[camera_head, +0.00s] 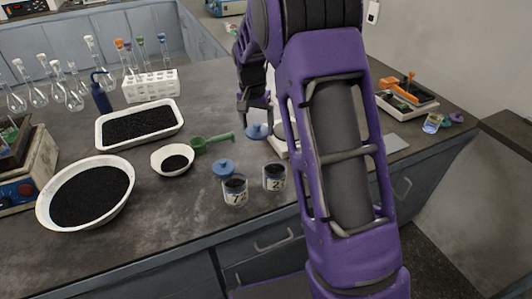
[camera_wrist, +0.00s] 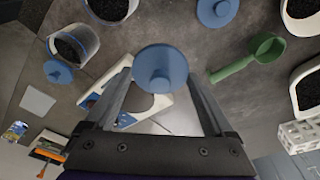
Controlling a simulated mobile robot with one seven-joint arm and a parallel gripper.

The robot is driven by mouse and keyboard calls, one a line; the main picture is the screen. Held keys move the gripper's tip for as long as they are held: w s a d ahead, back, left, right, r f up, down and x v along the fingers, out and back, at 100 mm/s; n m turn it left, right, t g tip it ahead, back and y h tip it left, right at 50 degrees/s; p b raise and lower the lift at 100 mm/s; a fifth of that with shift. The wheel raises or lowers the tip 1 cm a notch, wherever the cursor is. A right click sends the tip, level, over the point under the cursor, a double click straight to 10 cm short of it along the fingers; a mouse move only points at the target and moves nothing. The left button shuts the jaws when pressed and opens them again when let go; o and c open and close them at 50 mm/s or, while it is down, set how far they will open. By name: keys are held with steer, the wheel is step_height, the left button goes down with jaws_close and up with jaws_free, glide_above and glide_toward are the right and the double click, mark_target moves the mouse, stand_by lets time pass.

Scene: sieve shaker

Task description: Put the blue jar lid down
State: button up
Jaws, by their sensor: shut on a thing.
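My gripper (camera_head: 257,118) is shut on a blue jar lid (camera_head: 259,131), holding it above the dark bench. In the wrist view the lid (camera_wrist: 160,68) sits between the fingertips, its round knob facing the camera. A second blue lid (camera_head: 223,168) lies on the bench beside a jar labelled with a 7 (camera_head: 235,192). Another jar (camera_head: 275,178), labelled with a 2, stands to its right. Both jars are lidless with dark grains inside. The wrist view shows a further blue lid (camera_wrist: 58,72) beside one jar (camera_wrist: 73,45); my arm hides it in the head view.
A green scoop (camera_head: 212,141) and a white bowl (camera_head: 173,161) lie left of my gripper. A white device (camera_head: 281,143) stands close to the right, partly behind my arm. A tray (camera_head: 139,124), a large bowl (camera_head: 85,192) and flasks are farther left.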

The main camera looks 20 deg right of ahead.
steer(key=s+d+r, duration=0.3)
steer(key=s+r, duration=0.4)
steer(key=s, duration=0.3)
glide_above(274, 175)
steer(key=w+d, duration=0.1)
steer(key=w, duration=0.2)
step_height(274, 175, down, 5)
steer(key=shift+f+b, duration=0.65)
steer(key=shift+f, duration=1.75)
steer(key=shift+f, duration=0.15)
steer(key=shift+f+b, duration=0.5)
steer(key=o, duration=1)
steer(key=shift+o, duration=0.2)
steer(key=shift+r, duration=0.1)
